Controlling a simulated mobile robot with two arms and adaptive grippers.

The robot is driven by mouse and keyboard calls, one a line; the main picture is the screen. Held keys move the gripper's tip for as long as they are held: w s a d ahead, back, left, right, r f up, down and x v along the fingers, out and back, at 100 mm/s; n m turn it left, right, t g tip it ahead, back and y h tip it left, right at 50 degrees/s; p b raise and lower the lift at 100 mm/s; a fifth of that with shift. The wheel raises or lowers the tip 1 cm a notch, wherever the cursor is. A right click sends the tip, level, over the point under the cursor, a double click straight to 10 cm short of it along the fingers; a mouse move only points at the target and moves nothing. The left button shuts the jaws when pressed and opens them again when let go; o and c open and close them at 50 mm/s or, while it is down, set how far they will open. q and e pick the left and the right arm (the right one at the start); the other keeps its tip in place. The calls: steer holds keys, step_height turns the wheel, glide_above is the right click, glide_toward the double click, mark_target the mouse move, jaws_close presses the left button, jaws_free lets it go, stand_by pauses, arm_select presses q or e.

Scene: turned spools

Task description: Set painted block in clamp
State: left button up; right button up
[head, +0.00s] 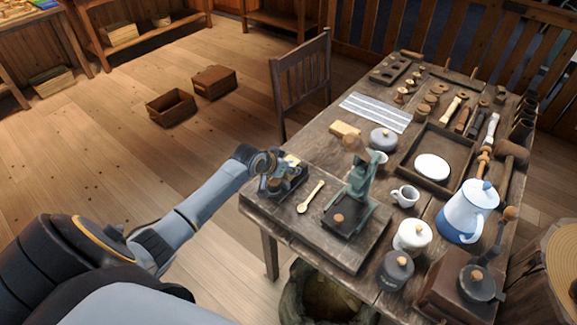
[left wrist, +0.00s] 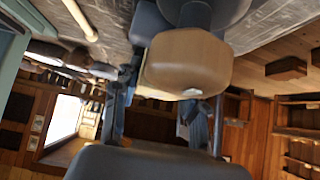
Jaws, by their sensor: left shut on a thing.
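My left gripper (head: 277,176) is at the near left corner of the table, over a dark board. In the left wrist view it is shut on a tan block (left wrist: 185,65) with rounded edges, set between its fingers. A blue-grey part lies right behind the block; I cannot tell if it is paint on it or another thing. In the head view the fingers mostly hide the block. A green metal press-like stand (head: 362,190) with a round wooden knob, perhaps the clamp, stands to the right of the gripper. My right gripper is not in view.
A wooden spoon (head: 310,197) lies between the gripper and the green stand. A white lidded pot (head: 411,236), a small cup (head: 404,196) and a blue-and-white jug (head: 468,212) stand to the right. A tan block (head: 345,130) and a striped cloth (head: 375,112) lie farther back.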

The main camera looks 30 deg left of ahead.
mark_target(270, 180)
arm_select(q)
steer(key=shift+f+b, duration=0.3)
steer(key=shift+f, duration=0.2)
steer(key=o, duration=1.4)
steer(key=v, duration=1.2)
